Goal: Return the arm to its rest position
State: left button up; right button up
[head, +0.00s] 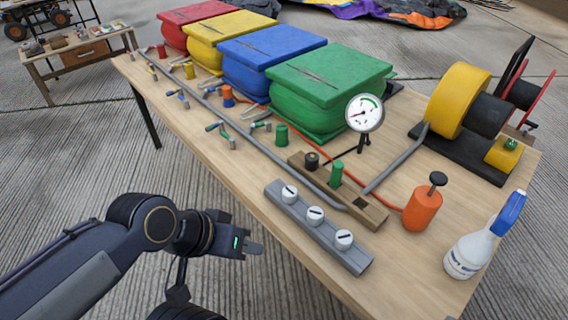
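My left gripper (252,247) is at the end of the dark arm coming in from the lower left. It is beside the front edge of the wooden table (400,270), over the floor, near the grey bar with several white knobs (318,228). It touches nothing that I can see. Its fingers are small and seen from the side, so I cannot tell whether they are open or shut. Another dark part of mine shows at the bottom edge below the arm. My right gripper is not in view.
On the table stand red, yellow, blue and green (325,90) bellows boxes, a pressure gauge (364,113), a yellow blower (458,98), an orange pump (422,208) and a spray bottle (475,250). A workbench (80,50) stands at the back left. The floor (60,150) at left is clear.

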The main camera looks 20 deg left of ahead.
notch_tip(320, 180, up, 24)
jog(key=p, duration=2.3)
